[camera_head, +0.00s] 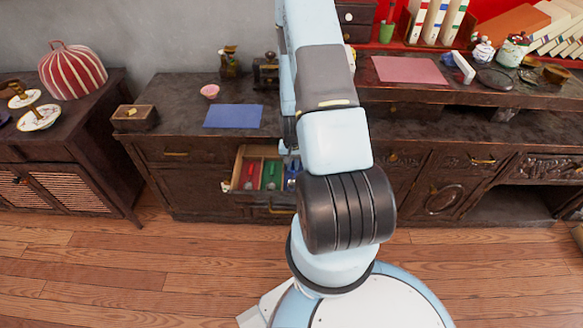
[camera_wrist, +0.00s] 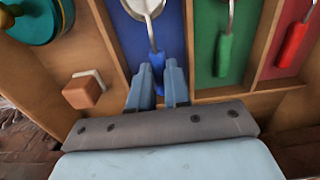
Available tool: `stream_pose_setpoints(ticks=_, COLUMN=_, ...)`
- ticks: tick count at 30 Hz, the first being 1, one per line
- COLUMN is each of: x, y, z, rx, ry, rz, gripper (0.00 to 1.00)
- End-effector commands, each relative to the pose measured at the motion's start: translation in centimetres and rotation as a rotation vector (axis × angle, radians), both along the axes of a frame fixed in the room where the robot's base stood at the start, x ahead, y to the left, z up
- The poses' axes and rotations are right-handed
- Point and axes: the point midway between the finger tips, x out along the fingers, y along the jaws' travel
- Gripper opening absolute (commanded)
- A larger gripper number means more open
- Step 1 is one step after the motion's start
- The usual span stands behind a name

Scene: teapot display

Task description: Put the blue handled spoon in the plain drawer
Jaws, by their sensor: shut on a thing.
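An open drawer (camera_head: 237,172) in the dark cabinet has red, green and blue lined compartments. The blue-handled spoon (camera_wrist: 152,36) lies in the blue compartment in the wrist view, its metal bowl at the top edge. My gripper (camera_wrist: 159,67) is shut on its blue handle, whose lower end the fingers partly hide. A green-handled spoon (camera_wrist: 223,50) and a red-handled spoon (camera_wrist: 292,45) lie in their own compartments beside it.
A wooden block (camera_wrist: 82,92) and a teal round object (camera_wrist: 35,22) are left of the blue compartment. A blue mat (camera_head: 233,116), pink bowl (camera_head: 210,91) and wooden box (camera_head: 135,117) are on the cabinet top. A carved drawer (camera_head: 548,169) is at the far right. Floor before the left drawer is clear.

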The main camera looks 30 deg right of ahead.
Motion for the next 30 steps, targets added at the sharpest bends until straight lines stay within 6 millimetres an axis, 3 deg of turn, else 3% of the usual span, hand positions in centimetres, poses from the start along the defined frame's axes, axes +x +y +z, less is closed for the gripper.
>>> stream_pose_setpoints(ticks=4, x=-0.2, y=-0.4, z=-1.6, rx=0.0, ry=0.001, rz=-0.008, gripper=0.0)
stream_pose_setpoints(ticks=15, x=-0.2, y=-0.4, z=-1.9, rx=-0.001, ry=0.001, rz=-0.009, gripper=0.0)
stream_pose_setpoints(ticks=16, x=-0.2, y=-0.4, z=-2.0, rx=-0.001, ry=0.001, rz=-0.009, gripper=0.18)
stream_pose_setpoints(ticks=23, x=-0.2, y=-0.4, z=-1.9, rx=-0.001, ry=0.001, rz=-0.009, gripper=0.4)
stream_pose_setpoints(ticks=30, x=-0.2, y=-0.4, z=-1.9, rx=-0.001, ry=0.001, rz=-0.009, gripper=0.42)
